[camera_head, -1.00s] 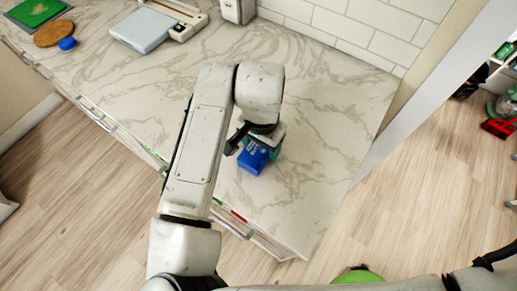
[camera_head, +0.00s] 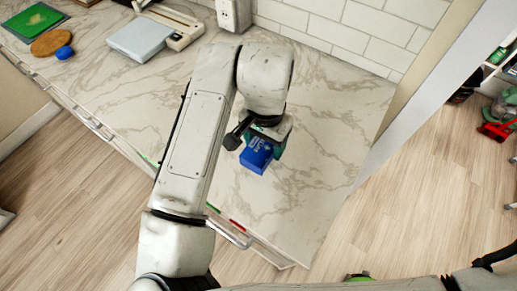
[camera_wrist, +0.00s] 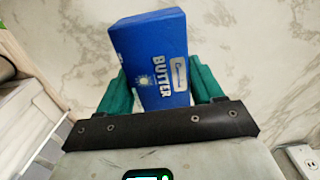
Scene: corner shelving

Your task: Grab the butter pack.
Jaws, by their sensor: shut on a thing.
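The butter pack is a blue box with "BUTTER" printed on it. It shows in the wrist view (camera_wrist: 152,60) between the two green fingers of my gripper (camera_wrist: 160,90). My gripper is shut on it, with one finger on each side. In the head view the butter pack (camera_head: 257,155) hangs under my gripper (camera_head: 268,140), over the marble countertop (camera_head: 320,150). My wrist partly covers its top in that view. I cannot tell exactly how high above the counter it is.
A grey flat appliance (camera_head: 142,38) and a white socket block (camera_head: 234,14) stand at the back of the counter. The counter's right part is clear.

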